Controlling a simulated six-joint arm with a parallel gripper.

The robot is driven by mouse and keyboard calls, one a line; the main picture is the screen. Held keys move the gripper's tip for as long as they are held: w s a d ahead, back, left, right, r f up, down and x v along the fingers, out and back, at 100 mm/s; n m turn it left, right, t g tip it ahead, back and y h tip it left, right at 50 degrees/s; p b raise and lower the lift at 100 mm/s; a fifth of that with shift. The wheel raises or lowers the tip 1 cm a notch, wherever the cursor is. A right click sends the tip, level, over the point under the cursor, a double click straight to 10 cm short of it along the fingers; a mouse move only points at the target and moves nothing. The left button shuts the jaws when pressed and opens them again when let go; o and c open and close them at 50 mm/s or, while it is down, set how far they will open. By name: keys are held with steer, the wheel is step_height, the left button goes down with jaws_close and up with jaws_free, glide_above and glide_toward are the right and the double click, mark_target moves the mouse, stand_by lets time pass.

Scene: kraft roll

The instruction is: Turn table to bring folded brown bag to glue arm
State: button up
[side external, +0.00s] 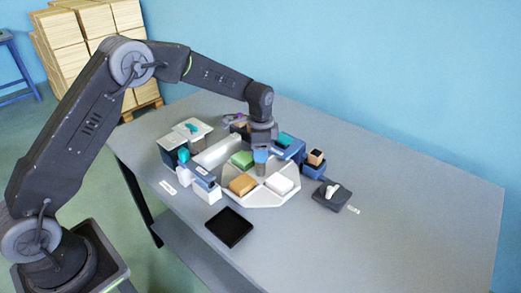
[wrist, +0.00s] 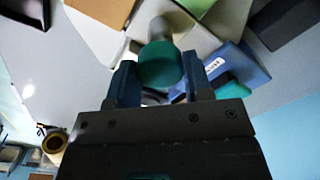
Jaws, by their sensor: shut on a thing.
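A pale many-sided turntable (side external: 262,199) lies flat in the middle of the grey table. A folded brown bag (side external: 242,184) rests on its front left, a white block (side external: 279,183) on its front right and a green block (side external: 242,158) behind. My gripper (side external: 260,162) points down over the turntable's middle. In the wrist view its blue fingers (wrist: 160,78) are shut on a round teal knob (wrist: 159,63) on a grey post. The fingers hide the knob in the side view. A blue machine with a teal top (side external: 288,145) stands behind; I cannot tell which device is the glue arm.
A blue-and-white device (side external: 205,183) stands close at the turntable's left. A black tray (side external: 229,227) lies in front. A dark pad with a white piece (side external: 332,194) lies at right. The table's right side is clear.

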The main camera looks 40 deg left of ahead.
steer(key=shift+m, duration=8.6)
steer(key=o, duration=1.3)
